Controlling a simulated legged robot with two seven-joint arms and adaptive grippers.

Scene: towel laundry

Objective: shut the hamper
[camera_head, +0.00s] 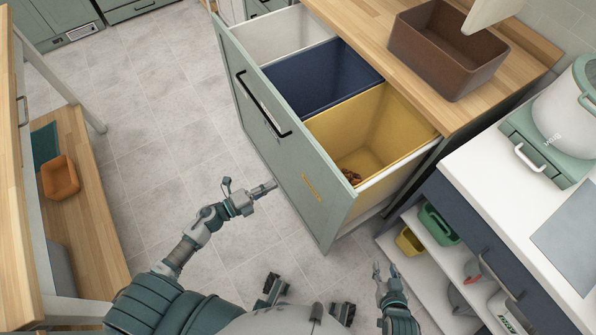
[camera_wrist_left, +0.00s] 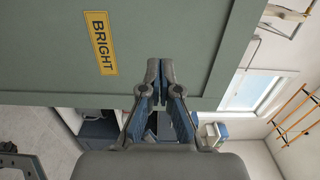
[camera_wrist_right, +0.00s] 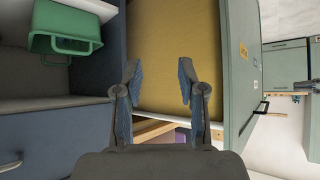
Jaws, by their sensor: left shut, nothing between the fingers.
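The hamper is a pull-out drawer standing open, with a green front panel (camera_head: 275,150) and a black bar handle (camera_head: 262,105). Inside it are a white bin (camera_head: 283,35), a navy bin (camera_head: 320,78) and a yellow bin (camera_head: 375,125) with a small brown item (camera_head: 350,176) at its bottom. My left gripper (camera_head: 268,188) is shut and empty, in front of the panel. In the left wrist view its fingertips (camera_wrist_left: 159,70) point at the panel beside the BRIGHT label (camera_wrist_left: 104,43); contact cannot be told. My right gripper (camera_head: 384,268) is open and empty, low beside the drawer's near end.
A wooden counter (camera_head: 530,55) with a brown basin (camera_head: 450,50) is behind the drawer. A white-topped unit (camera_head: 480,190) with open shelves stands at right, holding a green container (camera_head: 438,222). A wooden bench (camera_head: 85,215) is at left. Tiled floor (camera_head: 160,110) is clear before the panel.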

